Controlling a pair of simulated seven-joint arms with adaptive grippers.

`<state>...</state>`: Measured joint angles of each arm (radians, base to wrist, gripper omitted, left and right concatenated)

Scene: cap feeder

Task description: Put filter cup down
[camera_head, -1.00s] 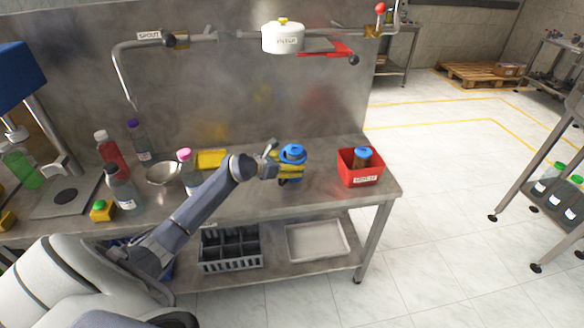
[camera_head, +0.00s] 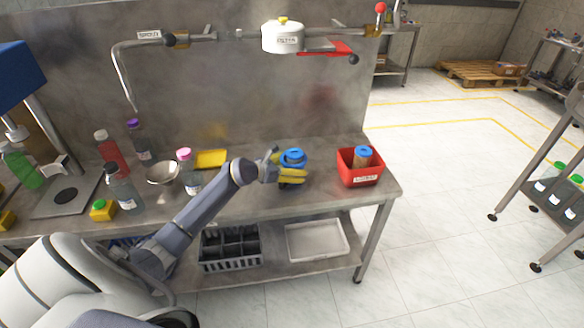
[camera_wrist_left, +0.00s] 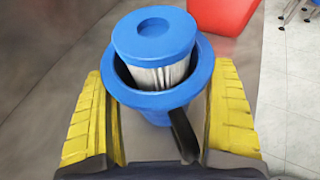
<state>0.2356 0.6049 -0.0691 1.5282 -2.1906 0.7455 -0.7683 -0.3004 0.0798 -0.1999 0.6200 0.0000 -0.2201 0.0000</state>
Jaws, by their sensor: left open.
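The filter cup (camera_head: 293,157) is blue and stands upright on the steel bench. In the left wrist view the filter cup (camera_wrist_left: 155,118) shows a wide rim and a dark handle pointing toward me. A white pleated filter with a blue lid (camera_wrist_left: 153,34) sits inside it. My left gripper (camera_head: 288,166) is open, with one yellow finger on each side of the cup. Gaps show between the fingers and the cup in the wrist view. The cup's base is mostly hidden. My right gripper is not in view.
A red bin (camera_head: 360,178) with a blue-capped filter stands right of the cup. A yellow tray (camera_head: 211,158), a metal bowl (camera_head: 163,173) and several bottles stand to the left. A white filter housing (camera_head: 283,40) hangs above. The bench's front edge is close.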

